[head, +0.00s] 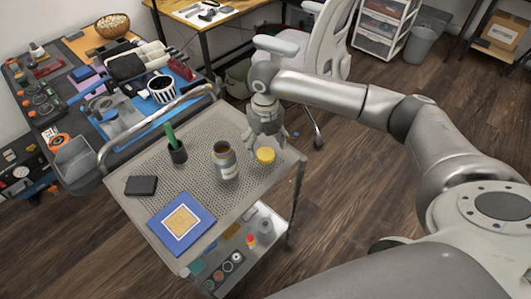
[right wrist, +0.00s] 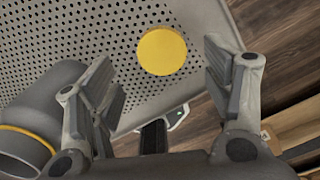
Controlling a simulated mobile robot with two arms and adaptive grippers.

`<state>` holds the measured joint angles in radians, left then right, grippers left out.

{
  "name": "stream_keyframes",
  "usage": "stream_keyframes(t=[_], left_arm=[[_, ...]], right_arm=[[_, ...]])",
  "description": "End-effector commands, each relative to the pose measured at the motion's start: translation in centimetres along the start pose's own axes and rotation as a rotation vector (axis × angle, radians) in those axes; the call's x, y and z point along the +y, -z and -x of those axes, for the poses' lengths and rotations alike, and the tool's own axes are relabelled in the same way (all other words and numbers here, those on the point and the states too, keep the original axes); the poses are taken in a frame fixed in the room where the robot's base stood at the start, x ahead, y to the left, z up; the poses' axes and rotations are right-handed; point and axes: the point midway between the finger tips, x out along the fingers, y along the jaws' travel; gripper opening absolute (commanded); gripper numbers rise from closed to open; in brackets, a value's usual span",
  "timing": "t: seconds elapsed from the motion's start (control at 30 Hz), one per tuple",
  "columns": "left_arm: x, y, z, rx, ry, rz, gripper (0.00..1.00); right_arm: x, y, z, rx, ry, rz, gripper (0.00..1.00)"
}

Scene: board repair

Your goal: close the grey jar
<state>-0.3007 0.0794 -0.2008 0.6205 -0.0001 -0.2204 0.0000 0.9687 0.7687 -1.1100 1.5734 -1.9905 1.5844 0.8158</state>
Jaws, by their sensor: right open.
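The grey jar (head: 225,163) stands upright and open-topped on the perforated cart top, with a pale label on its side. In the right wrist view the jar (right wrist: 42,105) is at the left edge, just outside one finger. A yellow round lid (head: 265,156) lies flat on the cart to the right of the jar. It also shows in the right wrist view (right wrist: 162,51), between and beyond the fingers. My right gripper (head: 268,136) is open and empty above the cart, close to the lid. My left gripper is not in view.
The cart top (head: 205,135) also holds a dark cup (head: 178,152) with a green item, a black box (head: 141,186) and a blue book (head: 181,222). A cluttered workbench (head: 60,120) stands at the left, a white chair (head: 322,45) behind.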

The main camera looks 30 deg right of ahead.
Motion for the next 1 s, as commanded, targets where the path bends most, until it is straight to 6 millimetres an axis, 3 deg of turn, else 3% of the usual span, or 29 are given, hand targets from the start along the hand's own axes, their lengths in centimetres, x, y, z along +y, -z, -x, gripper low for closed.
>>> stream_keyframes(t=[0.23,0.63,0.9,1.0], left_arm=[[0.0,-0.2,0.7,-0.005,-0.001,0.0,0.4],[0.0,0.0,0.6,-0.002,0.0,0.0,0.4],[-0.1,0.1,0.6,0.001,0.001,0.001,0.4],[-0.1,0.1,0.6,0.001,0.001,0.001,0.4]], right_arm=[[-0.2,-0.1,-3.3,0.003,0.0,-0.001,0.73],[-0.2,-0.1,-3.7,0.001,0.0,0.001,0.73],[-0.2,-0.1,-3.7,0.001,0.001,0.0,0.4],[-0.2,-0.1,-3.7,0.001,0.001,0.0,0.39]])
